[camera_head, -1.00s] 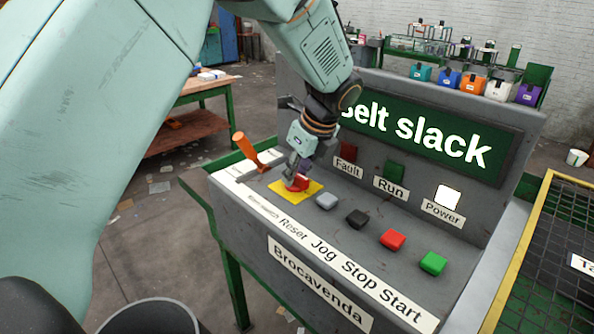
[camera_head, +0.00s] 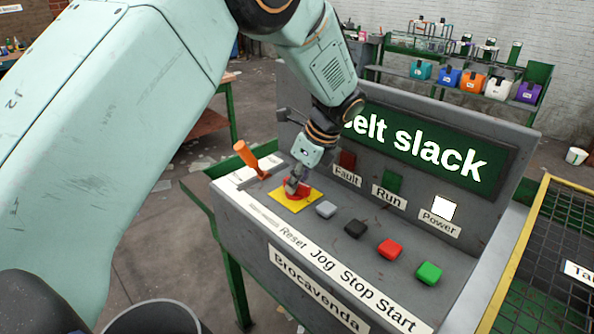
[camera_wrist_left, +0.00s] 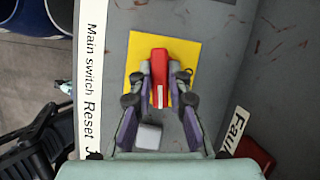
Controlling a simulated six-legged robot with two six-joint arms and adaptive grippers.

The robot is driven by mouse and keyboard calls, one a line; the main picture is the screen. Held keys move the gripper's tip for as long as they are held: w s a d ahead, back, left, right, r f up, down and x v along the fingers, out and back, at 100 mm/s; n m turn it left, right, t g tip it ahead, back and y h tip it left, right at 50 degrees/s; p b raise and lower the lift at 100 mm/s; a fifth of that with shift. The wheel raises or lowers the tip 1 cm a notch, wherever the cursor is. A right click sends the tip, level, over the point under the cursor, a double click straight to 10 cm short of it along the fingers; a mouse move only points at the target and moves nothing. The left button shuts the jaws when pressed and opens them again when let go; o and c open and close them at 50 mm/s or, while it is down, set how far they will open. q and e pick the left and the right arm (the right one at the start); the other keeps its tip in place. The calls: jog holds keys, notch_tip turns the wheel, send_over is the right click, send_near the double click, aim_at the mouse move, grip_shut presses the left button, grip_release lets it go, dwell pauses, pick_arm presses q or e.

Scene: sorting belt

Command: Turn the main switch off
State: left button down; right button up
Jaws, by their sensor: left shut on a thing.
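The main switch (camera_head: 303,192) is a red knob on a yellow plate (camera_head: 283,203) at the left end of the grey console. In the left wrist view the switch (camera_wrist_left: 160,68) shows as a red bar, lengthwise in the picture, on the yellow plate (camera_wrist_left: 187,52) beside the "Main switch" label (camera_wrist_left: 92,65). My left gripper (camera_head: 292,186) reaches down onto the knob. In the wrist view its fingers (camera_wrist_left: 160,92) stand on both sides of the bar and are shut on it. The Power lamp (camera_head: 443,207) is lit white. My right gripper is not in view.
An orange-handled lever (camera_head: 246,154) stands just left of the switch. Grey (camera_head: 326,209), black (camera_head: 355,228), red (camera_head: 389,249) and green (camera_head: 429,272) buttons run to the right. The "Belt slack" screen (camera_head: 430,145) rises behind. A mesh-topped frame (camera_head: 555,240) is at right.

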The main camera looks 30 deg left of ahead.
pick_arm(q)
jog(key=n+p, duration=0.2)
jog(key=shift+w+r+g+p, duration=0.15)
jog(key=shift+r+g+p, duration=0.15)
jog(key=shift+g, duration=0.1)
jog(key=shift+w+n+g+p, duration=0.1)
jog(key=shift+n+g+p, duration=0.4)
jog(key=shift+n+p, duration=0.7)
jog(key=shift+n, duration=0.5)
jog(key=c, duration=1.7)
grip_release()
jog(key=o, duration=0.4)
jog(key=shift+d, duration=0.1)
jog(key=shift+f, duration=0.15)
notch_tip(320, 180, up, 10)
jog(key=shift+o, duration=0.4)
